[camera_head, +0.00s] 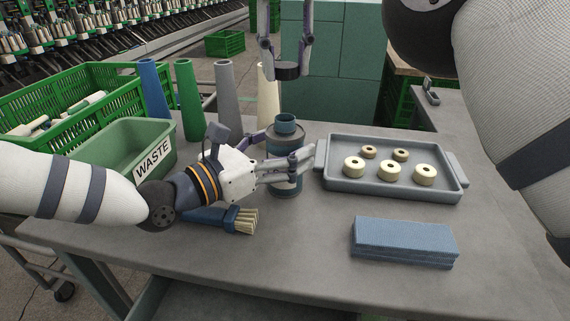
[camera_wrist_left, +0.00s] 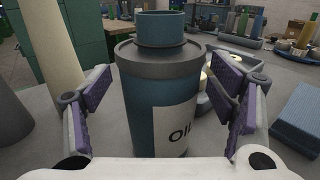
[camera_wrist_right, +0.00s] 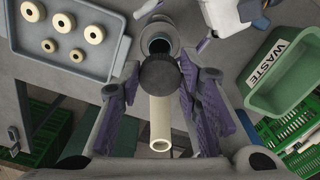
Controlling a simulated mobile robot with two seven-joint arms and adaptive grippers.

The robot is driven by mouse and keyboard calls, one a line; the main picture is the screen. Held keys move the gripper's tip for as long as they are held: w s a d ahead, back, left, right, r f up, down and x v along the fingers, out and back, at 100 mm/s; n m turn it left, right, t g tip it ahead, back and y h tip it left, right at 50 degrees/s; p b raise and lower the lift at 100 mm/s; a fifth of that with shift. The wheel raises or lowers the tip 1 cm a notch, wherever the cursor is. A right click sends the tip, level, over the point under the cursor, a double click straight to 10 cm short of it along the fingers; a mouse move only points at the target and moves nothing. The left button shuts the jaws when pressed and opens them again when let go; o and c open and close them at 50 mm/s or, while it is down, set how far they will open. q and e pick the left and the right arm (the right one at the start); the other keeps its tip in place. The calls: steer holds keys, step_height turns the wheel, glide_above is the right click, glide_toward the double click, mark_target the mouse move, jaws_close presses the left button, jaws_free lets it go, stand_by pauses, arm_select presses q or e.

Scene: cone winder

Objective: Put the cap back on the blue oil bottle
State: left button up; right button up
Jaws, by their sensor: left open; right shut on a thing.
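The blue oil bottle (camera_head: 285,150) stands upright on the table, its open neck (camera_head: 286,122) showing. In the left wrist view the bottle (camera_wrist_left: 160,105) stands between the spread fingers. My left gripper (camera_head: 300,163) is open around it; purple pads show on both sides, with gaps to the body. My right gripper (camera_head: 286,66) is shut on the dark round cap (camera_head: 286,72) and holds it above the bottle neck, apart from it. The right wrist view shows the cap (camera_wrist_right: 162,72) between the fingers, with the bottle neck (camera_wrist_right: 160,42) beyond it.
A grey tray (camera_head: 340,182) with several cream rings stands at the right. Blue cloths (camera_head: 404,242) lie in front. A brush (camera_head: 240,218) lies below my left gripper. The green WASTE bin (camera_head: 122,150) and several cones (camera_head: 227,95) stand left and behind.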

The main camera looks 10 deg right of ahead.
mark_target(288, 117)
arm_select(q)
steer(key=c, duration=1.8)
arm_select(e)
steer(key=n, duration=0.1)
steer(key=f+n, duration=0.1)
steer(key=n, duration=0.2)
steer(key=shift+d+f+n, duration=0.1)
steer(key=shift+f+n, duration=0.15)
steer(key=shift+n, duration=0.15)
steer(key=n, duration=0.2)
steer(key=f+n, duration=0.1)
steer(key=shift+w+f+n, duration=0.1)
steer(key=shift+n, duration=0.3)
steer(key=n, duration=0.2)
steer(key=f+n, duration=0.1)
steer(key=shift+d+n, duration=0.1)
steer(key=shift+n, duration=0.3)
steer(key=n, duration=0.2)
steer(key=f+n, duration=0.1)
steer(key=shift+w+f+n, duration=0.1)
steer(key=shift+n, duration=0.3)
steer(key=shift+f, duration=0.1)
steer(key=shift+f, duration=0.8)
